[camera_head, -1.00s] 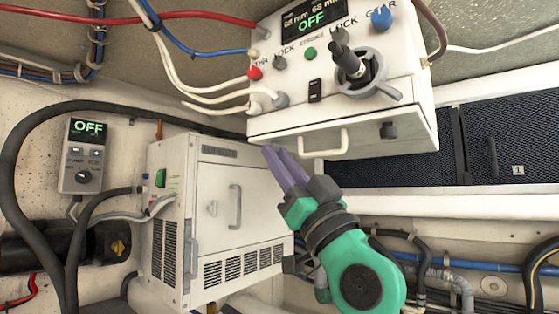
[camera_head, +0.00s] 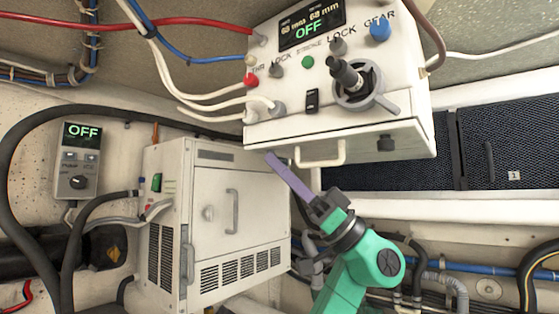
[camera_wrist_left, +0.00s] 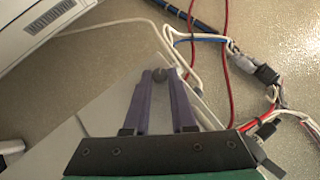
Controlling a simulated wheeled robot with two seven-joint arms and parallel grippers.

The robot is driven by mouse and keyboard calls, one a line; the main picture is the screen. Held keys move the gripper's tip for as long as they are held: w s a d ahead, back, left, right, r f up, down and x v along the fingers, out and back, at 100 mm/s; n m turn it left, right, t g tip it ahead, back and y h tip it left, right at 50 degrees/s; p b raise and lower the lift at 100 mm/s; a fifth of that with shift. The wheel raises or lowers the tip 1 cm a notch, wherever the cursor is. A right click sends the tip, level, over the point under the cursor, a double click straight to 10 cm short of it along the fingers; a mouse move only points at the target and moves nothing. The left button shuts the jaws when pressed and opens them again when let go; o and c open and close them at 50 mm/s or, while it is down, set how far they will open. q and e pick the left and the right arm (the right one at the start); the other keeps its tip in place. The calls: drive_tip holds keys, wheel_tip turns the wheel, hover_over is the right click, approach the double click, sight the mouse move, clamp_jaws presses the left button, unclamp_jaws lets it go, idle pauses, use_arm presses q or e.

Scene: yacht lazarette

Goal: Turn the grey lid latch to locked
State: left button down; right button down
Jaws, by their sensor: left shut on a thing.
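My left gripper (camera_head: 268,156) has its purple fingers up against the lower left corner of the white control box (camera_head: 282,135) in the head view. The fingers overlap there, and what lies between them is hidden. In the left wrist view my left gripper (camera_wrist_left: 159,73) has its fingertips on both sides of a small round grey piece (camera_wrist_left: 160,74) at the box's pale side, which seems to be the lid latch. The fingers are shut on it. I cannot read its locked or unlocked position. My right gripper is not in view.
A white cabinet (camera_head: 215,210) stands below left. Cables (camera_wrist_left: 228,50) run near the gripper.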

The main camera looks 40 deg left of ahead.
use_arm(q)
drive_tip(key=shift+w+a+r+n+g+h+p, duration=0.15)
drive_tip(key=shift+n+g+h+p, duration=0.7)
drive_tip(key=shift+n+g+h, duration=1.2)
drive_tip(key=shift+w+a+f+n+g+h+p, duration=0.15)
drive_tip(key=shift+n+g+h+p, duration=0.95)
drive_tip(key=shift+h, duration=1.9)
drive_tip(key=shift+w+a+r+n+g+h+p, duration=0.15)
drive_tip(key=shift+n+g+h+p, duration=0.6)
drive_tip(key=shift+g+h, duration=1.55)
drive_tip(key=shift+s+h, duration=0.1)
drive_tip(key=shift+h, duration=0.45)
drive_tip(key=c, duration=0.7)
unclamp_jaws()
drive_tip(key=shift+c, duration=0.2)
drive_tip(key=shift+f, duration=0.2)
